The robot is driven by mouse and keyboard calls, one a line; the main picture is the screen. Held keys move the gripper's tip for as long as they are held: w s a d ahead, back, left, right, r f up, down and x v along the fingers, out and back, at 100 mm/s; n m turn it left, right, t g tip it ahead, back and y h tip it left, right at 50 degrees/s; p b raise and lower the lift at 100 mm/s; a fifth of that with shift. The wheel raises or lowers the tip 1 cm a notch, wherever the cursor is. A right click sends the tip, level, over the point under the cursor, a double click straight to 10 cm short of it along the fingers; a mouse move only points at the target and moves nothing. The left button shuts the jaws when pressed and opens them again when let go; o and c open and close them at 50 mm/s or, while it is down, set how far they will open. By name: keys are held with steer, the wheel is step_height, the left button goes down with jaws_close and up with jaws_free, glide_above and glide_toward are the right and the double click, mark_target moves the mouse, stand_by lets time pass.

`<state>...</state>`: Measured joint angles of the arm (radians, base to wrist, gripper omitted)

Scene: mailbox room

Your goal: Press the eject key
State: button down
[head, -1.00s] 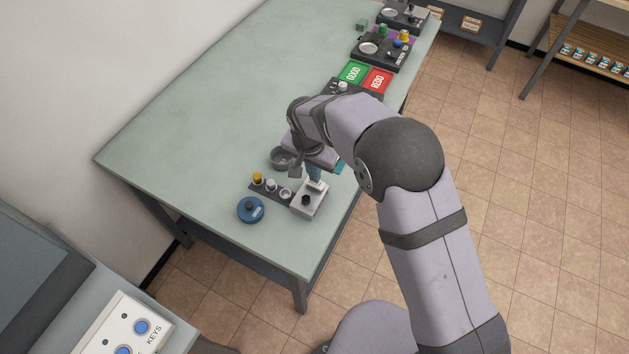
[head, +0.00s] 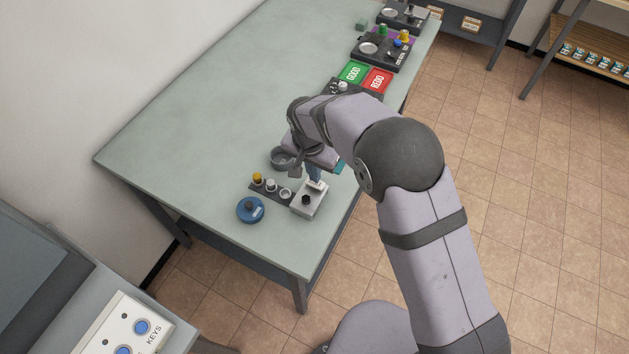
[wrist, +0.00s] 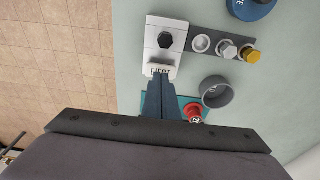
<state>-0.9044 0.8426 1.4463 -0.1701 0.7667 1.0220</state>
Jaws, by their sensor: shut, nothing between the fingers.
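The white device (head: 309,200) stands near the front edge of the green table, with a dark hexagonal knob (wrist: 165,40) on its top. A light key marked with dark letters, which look like EJECT (wrist: 160,70), is at its near end in the wrist view. My gripper (wrist: 160,78) is shut and empty, its fingertips right at the lettered key. I cannot tell whether they touch or push it. In the head view my gripper (head: 314,181) points down at the device's far end, and my arm hides part of the area behind it.
Beside the device are a dark strip with pegs (head: 271,186), a blue round object (head: 250,209) and a grey bowl (wrist: 216,91). A red item (wrist: 194,114) lies near the fingers. Green GOOD (head: 353,72) and red REDO (head: 377,80) pads are farther back. The left tabletop is clear.

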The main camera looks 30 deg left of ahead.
steer(key=shift+f+b, duration=0.65)
steer(key=shift+f, duration=0.25)
stand_by(0.3)
steer(key=shift+r, duration=0.2)
steer(key=shift+r+p, duration=2.35)
steer(key=shift+r, duration=1.05)
